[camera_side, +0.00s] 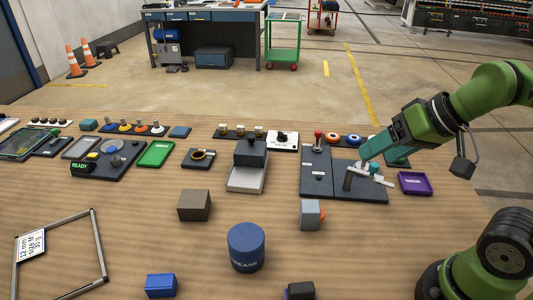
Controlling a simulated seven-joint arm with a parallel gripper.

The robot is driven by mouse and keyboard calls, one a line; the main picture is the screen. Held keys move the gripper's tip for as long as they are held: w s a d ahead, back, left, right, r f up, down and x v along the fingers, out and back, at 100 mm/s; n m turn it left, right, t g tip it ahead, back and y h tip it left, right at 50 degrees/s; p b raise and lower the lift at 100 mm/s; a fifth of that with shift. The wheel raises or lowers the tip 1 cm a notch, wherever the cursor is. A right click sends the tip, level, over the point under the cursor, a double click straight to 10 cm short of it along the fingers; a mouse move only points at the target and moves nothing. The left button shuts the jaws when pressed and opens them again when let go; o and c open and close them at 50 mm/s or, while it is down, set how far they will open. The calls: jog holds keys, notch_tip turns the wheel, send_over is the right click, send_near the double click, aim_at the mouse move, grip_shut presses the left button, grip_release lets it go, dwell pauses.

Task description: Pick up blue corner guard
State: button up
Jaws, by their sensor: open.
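A small blue block (160,285) lies on the wooden table at the front edge of the picture, left of centre. It is the thing that best fits the blue corner guard, though its exact shape is hard to tell. My gripper (365,168) is open at the right, low over a dark panel (317,180). It is far from the blue block, up and to the right of it. Small pale and dark parts lie close around the fingertips, and I cannot tell whether they touch.
A blue grease can (246,249) stands right of the blue block. A brown block (194,205), a grey-and-orange block (311,214) and a dark block (300,291) are nearby. A metal frame (101,254) lies at left. Several panels line the back. The table around the blue block is clear.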

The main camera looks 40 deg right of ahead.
jog(key=w+a+f+n+g, duration=0.1)
jog(key=a+f+g, duration=0.1)
jog(key=a, duration=0.1)
jog(key=n+g+y, duration=0.1)
jog(key=n+g, duration=0.2)
jog(key=n, duration=1.2)
send_over(161, 281)
jog(key=s+d, duration=0.1)
jog(key=d, duration=0.1)
jog(key=f, duration=1.6)
jog(key=shift+a, duration=0.25)
jog(key=shift+x, duration=2.8)
jog(key=shift+s, duration=0.1)
jog(key=c, duration=1.1)
